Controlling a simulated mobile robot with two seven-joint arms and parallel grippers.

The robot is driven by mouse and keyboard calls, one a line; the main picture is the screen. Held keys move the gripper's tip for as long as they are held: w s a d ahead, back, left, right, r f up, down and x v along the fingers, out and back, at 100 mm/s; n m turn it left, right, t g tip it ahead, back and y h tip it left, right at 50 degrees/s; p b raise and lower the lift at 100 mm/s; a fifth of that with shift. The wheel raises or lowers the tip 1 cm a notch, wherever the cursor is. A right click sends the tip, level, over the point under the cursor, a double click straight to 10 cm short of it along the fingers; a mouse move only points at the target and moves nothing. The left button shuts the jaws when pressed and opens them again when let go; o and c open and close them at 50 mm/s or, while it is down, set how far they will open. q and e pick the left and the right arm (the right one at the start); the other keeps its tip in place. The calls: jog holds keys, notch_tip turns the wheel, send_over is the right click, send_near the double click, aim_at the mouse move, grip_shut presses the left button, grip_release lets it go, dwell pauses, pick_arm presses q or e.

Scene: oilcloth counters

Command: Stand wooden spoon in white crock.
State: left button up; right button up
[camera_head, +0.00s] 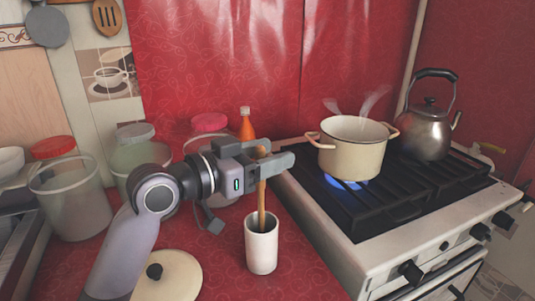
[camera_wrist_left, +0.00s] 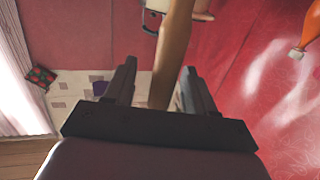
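The white crock (camera_head: 262,248) stands upright on the red counter, in front of the stove's left edge. The wooden spoon (camera_head: 261,203) is upright with its lower end inside the crock, where the rim hides it. My left gripper (camera_head: 275,157) is above the crock, with its fingers around the upper part of the spoon. The gripper looks open. My right gripper is not in view.
A steaming cream pot (camera_head: 350,150) sits over a lit burner, with a steel kettle (camera_head: 428,130) behind it. An orange bottle (camera_head: 246,128) and several lidded clear jars (camera_head: 70,195) stand at the back left. A round cream lid (camera_head: 180,280) lies left of the crock.

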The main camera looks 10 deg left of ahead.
pick_arm(q)
jog(key=shift+v, duration=3.6)
